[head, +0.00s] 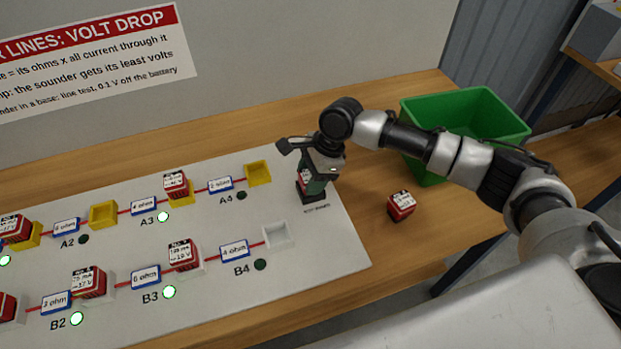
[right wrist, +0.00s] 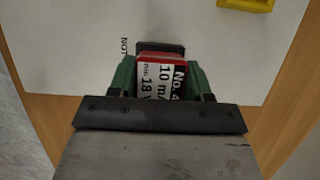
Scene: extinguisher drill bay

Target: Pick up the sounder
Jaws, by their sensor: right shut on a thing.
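The sounder (right wrist: 155,80) is a small red block with a white label; in the right wrist view the label reads "No. 4", "10 m..." and "18". My right gripper (head: 314,180) is shut on it, with a green finger on each side, at the right end of the white board. In the head view only a sliver of the sounder (head: 303,178) shows beside the fingers. A black base (head: 309,196) lies directly under it; I cannot tell whether the sounder still touches it. My left gripper is not in view.
On the white board (head: 340,250) several red blocks sit in bases; yellow bases (head: 258,172) and a white base (head: 276,235) are empty. Another red block (head: 400,206) lies on the wooden table, near the green bin (head: 465,115). A sign (head: 90,60) is on the wall.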

